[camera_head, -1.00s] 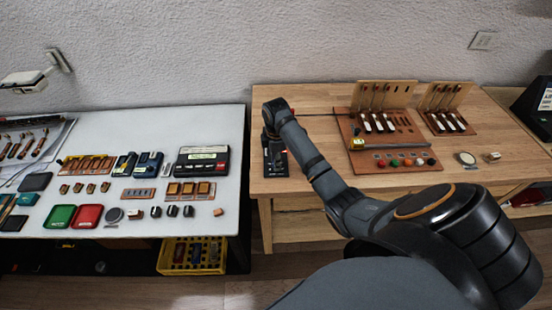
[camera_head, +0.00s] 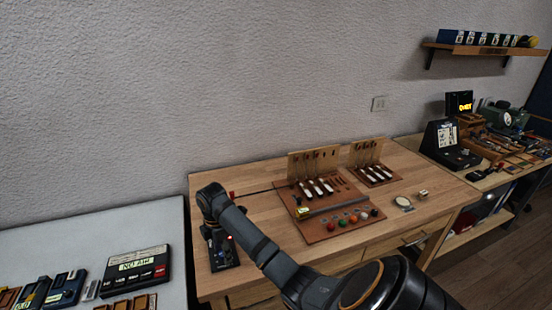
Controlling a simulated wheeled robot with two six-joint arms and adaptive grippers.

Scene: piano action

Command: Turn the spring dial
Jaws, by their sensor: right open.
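I cannot tell for sure which thing is the spring dial. A small round pale disc (camera_head: 403,202) lies flat on the right part of the wooden table, with a small brass-coloured cylinder (camera_head: 422,194) beside it. My right gripper (camera_head: 224,258) points down at the table's left end, far to the left of the disc. It is open, and its fingertips are small and dark in the picture. I see nothing held in it. My left gripper is out of view.
A brown board (camera_head: 325,230) with white keys and coloured knobs stands mid-table, a smaller key board (camera_head: 376,176) right of it. A white table (camera_head: 75,240) with a black display box (camera_head: 137,268) is at left. A side bench holds a black device (camera_head: 450,145). Wood between gripper and board is clear.

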